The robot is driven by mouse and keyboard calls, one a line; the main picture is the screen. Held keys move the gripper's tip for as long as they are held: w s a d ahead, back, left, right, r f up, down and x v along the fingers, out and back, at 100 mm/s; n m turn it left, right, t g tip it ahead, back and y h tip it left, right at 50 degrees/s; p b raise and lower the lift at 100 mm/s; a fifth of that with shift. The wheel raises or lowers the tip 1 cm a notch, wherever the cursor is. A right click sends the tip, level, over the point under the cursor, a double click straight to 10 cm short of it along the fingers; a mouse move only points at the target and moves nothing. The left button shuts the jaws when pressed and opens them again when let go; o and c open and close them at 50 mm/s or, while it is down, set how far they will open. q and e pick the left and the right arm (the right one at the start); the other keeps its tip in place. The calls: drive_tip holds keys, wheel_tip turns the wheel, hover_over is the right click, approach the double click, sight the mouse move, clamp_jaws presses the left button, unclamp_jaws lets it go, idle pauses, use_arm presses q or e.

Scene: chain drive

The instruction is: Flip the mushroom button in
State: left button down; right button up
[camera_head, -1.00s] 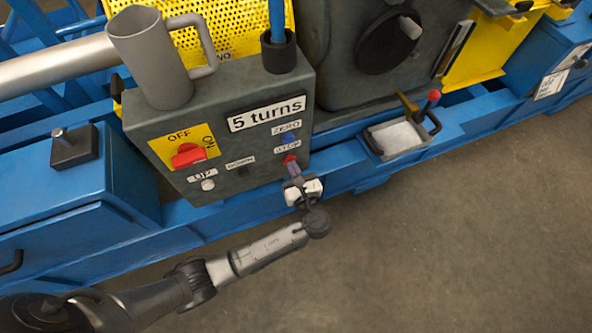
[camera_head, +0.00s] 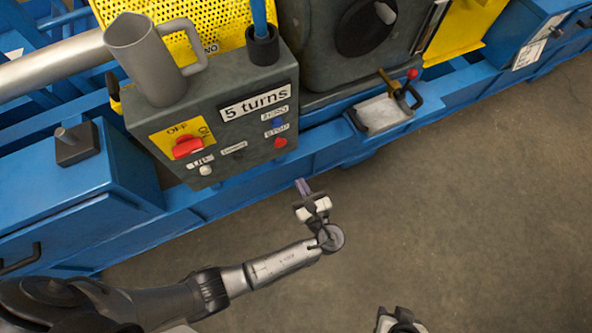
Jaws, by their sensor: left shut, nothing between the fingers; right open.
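The red mushroom button (camera_head: 280,143) sits under the STOP label on the front of the grey control box (camera_head: 232,132). My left gripper (camera_head: 303,187) is shut and empty. It is apart from the box, in front of and below the red button, with its fingertips pointing toward the box. I cannot tell from this view how far the button is pressed in. My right gripper (camera_head: 400,318) is open and only partly in view at the bottom edge, far from the box.
The box also has a red OFF/ON switch (camera_head: 187,147), a blue ZERO button (camera_head: 277,123), a white UP button (camera_head: 205,170) and a dark DOWN button. A grey mug (camera_head: 150,60) stands on top. The floor in front is clear.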

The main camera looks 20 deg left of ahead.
use_arm(q)
drive_tip(key=shift+v, duration=0.8)
drive_tip(key=shift+w+a, duration=0.1)
